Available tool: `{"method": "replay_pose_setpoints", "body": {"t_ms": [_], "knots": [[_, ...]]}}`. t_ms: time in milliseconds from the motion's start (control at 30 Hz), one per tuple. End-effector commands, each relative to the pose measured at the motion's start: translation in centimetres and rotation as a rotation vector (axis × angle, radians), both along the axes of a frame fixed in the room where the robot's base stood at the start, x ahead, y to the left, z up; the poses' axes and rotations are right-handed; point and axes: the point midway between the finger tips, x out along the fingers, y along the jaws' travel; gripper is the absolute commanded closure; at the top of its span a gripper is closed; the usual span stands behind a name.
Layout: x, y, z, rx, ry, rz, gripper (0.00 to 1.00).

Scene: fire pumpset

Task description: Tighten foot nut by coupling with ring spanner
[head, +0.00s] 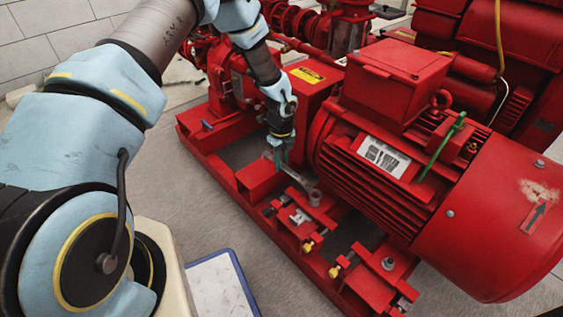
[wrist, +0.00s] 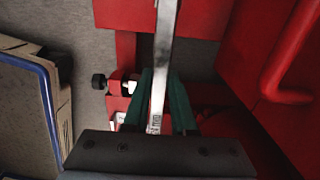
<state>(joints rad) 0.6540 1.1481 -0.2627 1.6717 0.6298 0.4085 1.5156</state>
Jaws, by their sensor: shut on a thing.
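My gripper (head: 277,152) is shut on the ring spanner (head: 294,177), a grey metal bar. In the wrist view, the spanner (wrist: 164,60) runs up between the teal fingers (wrist: 160,105) and out of the top of the picture. In the head view, its ring end (head: 314,197) is at the motor foot beside the red motor (head: 385,150). The nut there is hidden or too small to make out, so I cannot tell whether the ring sits around it. Another foot nut (head: 388,263) shows on the nearer motor foot.
The red base frame (head: 225,180) runs along the pumpset, with adjusting bolts (head: 307,247) sticking out. A red guard with a yellow label (head: 307,75) stands close behind my gripper. A blue-edged tray (head: 220,285) is at the bottom.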

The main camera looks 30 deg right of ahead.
Motion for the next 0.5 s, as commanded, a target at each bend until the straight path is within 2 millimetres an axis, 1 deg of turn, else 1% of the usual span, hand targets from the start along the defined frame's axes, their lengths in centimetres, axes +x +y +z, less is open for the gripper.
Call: {"method": "replay_pose_setpoints", "body": {"t_ms": [500], "knots": [[0.0, 0.0, -1.2, 0.0, 0.0, 0.0, 1.0]]}}
